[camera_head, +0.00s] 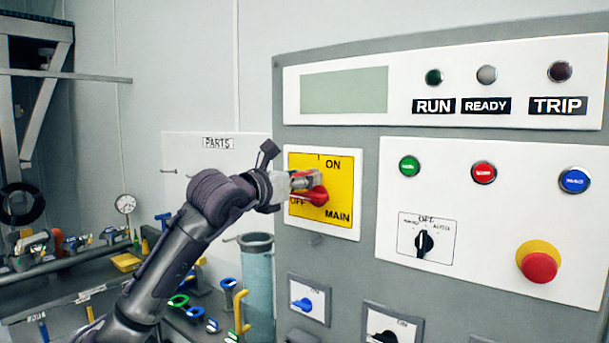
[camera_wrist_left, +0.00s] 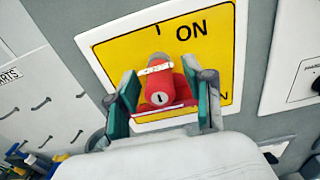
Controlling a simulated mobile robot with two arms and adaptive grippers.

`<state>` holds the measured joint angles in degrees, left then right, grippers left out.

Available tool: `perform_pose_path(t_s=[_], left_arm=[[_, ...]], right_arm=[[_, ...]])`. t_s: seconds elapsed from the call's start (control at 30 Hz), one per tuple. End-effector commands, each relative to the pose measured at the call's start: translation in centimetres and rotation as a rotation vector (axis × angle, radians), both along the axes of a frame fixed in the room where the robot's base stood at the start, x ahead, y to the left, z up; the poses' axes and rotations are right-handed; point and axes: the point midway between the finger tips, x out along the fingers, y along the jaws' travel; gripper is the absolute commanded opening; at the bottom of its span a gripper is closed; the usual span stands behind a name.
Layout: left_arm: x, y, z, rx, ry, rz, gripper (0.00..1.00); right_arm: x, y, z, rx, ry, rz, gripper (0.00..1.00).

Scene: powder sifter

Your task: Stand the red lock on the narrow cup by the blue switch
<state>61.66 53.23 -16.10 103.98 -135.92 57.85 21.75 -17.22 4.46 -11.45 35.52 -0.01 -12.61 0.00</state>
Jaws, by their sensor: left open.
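The red lock (camera_wrist_left: 160,98), with a keyhole and a pale label, is in front of the yellow MAIN plate (camera_head: 340,165). In the left wrist view it sits between the two teal-padded fingers of my left gripper (camera_wrist_left: 161,86), which is open around it. In the head view my left gripper (camera_head: 291,183) is at the red rotary handle (camera_head: 317,196) and hides most of the lock. The blue switch (camera_head: 303,304) is on a small plate lower on the panel. I cannot make out the narrow cup. My right gripper is not in view.
A black switch (camera_head: 383,337) is right of the blue one. A bench with several tools (camera_head: 60,250) is at the left. A red emergency button (camera_head: 539,266) sticks out at right.

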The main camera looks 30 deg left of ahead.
Motion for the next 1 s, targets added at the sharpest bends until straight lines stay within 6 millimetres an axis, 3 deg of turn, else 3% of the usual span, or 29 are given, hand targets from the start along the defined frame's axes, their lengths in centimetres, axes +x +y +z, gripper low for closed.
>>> perform_pose_path(t_s=[1.0], left_arm=[[0.07,0.03,-0.04,0.000,0.001,0.001,0.52]], right_arm=[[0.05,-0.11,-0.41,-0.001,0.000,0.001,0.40]])
